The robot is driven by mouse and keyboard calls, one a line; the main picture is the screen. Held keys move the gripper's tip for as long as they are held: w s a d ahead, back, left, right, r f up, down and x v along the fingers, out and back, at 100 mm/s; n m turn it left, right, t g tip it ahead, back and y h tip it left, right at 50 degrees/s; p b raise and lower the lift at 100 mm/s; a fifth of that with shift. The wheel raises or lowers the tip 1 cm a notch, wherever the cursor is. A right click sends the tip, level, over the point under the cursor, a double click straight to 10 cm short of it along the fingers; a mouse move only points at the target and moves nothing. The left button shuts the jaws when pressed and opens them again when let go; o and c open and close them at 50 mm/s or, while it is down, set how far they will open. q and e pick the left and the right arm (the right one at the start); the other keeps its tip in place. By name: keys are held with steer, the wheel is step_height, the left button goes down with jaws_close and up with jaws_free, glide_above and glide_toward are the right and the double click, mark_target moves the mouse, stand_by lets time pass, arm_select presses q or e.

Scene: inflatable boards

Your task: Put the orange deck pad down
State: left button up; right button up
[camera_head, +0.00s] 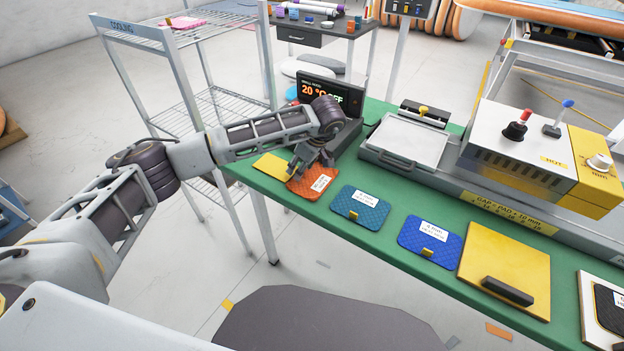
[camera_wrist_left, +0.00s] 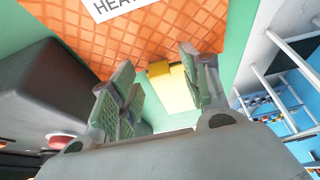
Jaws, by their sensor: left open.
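The orange deck pad (camera_head: 317,181), with a white label, appears to lie flat on the left end of the green bench top (camera_head: 372,243). It also fills the top of the left wrist view (camera_wrist_left: 150,40). My left gripper (camera_head: 298,172) is over the pad's far left edge. In the left wrist view its two fingers (camera_wrist_left: 160,85) are spread apart, with a small yellow tab (camera_wrist_left: 158,70) at the pad's edge between them. The fingers partly hide that edge. My right gripper is in neither view.
A yellow piece (camera_head: 272,167) lies left of the pad. A teal pad (camera_head: 360,207), a blue pad (camera_head: 430,242) and a yellow board (camera_head: 503,268) lie to the right. A dark display unit (camera_head: 332,92) stands behind my gripper. A wire rack (camera_head: 202,107) stands left of the bench.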

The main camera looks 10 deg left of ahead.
arm_select(q)
steer(key=shift+c, duration=0.3)
steer(key=c, duration=0.7)
steer(key=shift+c, duration=0.7)
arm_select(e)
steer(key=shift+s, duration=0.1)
arm_select(q)
steer(key=shift+r, duration=0.1)
step_height(320, 180, up, 28)
steer(key=p, duration=0.2)
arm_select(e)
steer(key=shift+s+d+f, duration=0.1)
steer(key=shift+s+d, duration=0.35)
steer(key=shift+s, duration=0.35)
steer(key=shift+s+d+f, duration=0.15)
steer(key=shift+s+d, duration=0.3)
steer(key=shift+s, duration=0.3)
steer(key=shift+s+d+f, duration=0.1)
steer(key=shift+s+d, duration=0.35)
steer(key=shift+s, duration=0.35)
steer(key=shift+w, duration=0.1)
